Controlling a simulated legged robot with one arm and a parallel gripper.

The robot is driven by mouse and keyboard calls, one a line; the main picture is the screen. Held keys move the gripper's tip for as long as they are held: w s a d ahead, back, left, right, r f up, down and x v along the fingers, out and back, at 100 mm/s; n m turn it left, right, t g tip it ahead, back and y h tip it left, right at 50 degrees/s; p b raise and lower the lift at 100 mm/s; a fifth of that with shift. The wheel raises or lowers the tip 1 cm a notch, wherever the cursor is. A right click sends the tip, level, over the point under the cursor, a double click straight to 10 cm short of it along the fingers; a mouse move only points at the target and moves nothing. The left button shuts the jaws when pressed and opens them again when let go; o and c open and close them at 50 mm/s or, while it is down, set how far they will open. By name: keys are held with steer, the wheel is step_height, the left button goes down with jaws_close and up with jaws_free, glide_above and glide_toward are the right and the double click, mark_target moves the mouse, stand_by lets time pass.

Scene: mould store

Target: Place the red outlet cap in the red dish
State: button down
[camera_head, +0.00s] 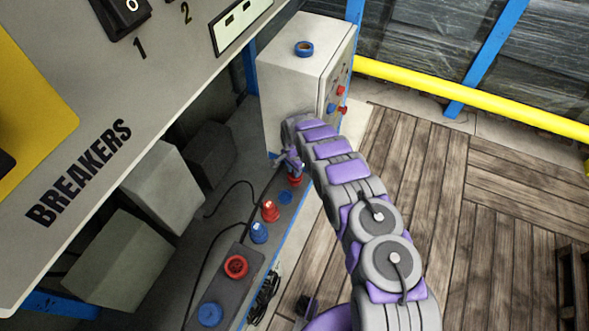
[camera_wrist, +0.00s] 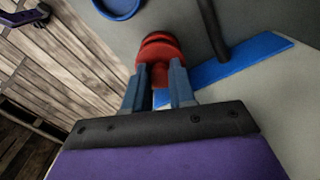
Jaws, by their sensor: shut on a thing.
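My gripper (camera_head: 291,160) is at the far end of the grey strip in the head view. It is shut on a red cap (camera_head: 295,181), which is just below the fingers. In the wrist view, the two blue-grey fingers (camera_wrist: 161,82) hold the rounded red cap (camera_wrist: 160,48) between them. Whether the cap touches the strip, I cannot tell. The round red dish (camera_head: 236,266) is at the near end of the strip, well apart from my gripper, with a dark red middle.
Another red cap (camera_head: 270,211) and a blue cap (camera_head: 258,232) stand on the strip between my gripper and the red dish. A blue dish (camera_head: 210,314) is nearest. A grey cabinet (camera_head: 298,75) stands behind. The breaker panel (camera_head: 80,170) overhangs at left.

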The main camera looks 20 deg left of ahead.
steer(key=shift+a, duration=0.1)
steer(key=shift+d+f, duration=0.2)
steer(key=shift+d, duration=0.1)
stand_by(0.4)
steer(key=c, duration=0.9)
jaws_free()
steer(key=shift+o, duration=0.5)
steer(key=o, duration=0.3)
steer(key=shift+o, duration=0.2)
steer(key=shift+r+p, duration=1.05)
steer(key=shift+r, duration=2.7)
